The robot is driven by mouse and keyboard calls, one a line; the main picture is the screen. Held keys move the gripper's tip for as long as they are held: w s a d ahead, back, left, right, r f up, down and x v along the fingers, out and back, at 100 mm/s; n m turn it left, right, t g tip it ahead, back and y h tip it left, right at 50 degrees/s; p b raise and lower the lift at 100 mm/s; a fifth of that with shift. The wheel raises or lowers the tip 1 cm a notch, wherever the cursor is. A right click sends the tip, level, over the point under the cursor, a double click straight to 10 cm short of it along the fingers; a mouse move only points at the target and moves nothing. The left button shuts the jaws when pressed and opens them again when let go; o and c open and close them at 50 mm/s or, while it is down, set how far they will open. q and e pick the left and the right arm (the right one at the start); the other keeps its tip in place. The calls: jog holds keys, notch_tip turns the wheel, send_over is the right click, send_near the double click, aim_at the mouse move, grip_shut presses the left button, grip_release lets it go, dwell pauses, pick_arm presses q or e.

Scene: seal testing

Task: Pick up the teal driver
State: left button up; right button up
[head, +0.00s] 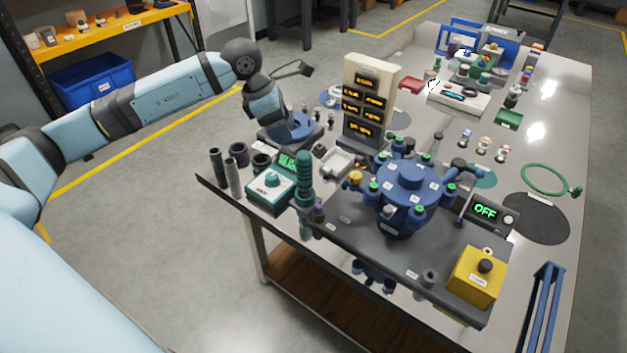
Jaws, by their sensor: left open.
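A teal ribbed handle (303,168), which looks like the teal driver, stands upright at the bench's near left edge, right beside a teal box with a knob (270,188). A smaller teal tool (455,94) lies in a white tray farther back; I cannot tell its kind. My left gripper (283,124) points down behind and left of the ribbed handle, apart from it. It is open, and nothing shows in it. Its fingertips are hard to make out against the dark block with a blue disc there. My right gripper is not in view.
A display tower (368,100) stands behind the ribbed handle. A blue multi-port vessel (408,195) is to its right, with a yellow box (475,277) at the near right corner. Dark cylinders (231,176) stand to its left. The bench's right side has clear patches.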

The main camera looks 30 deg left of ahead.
aim_at(305, 164)
pick_arm(q)
jog(key=x, duration=1.3)
jog(key=shift+s+f, duration=0.15)
jog(key=shift+f, duration=0.2)
jog(key=shift+r, duration=0.1)
jog(key=c, duration=1.1)
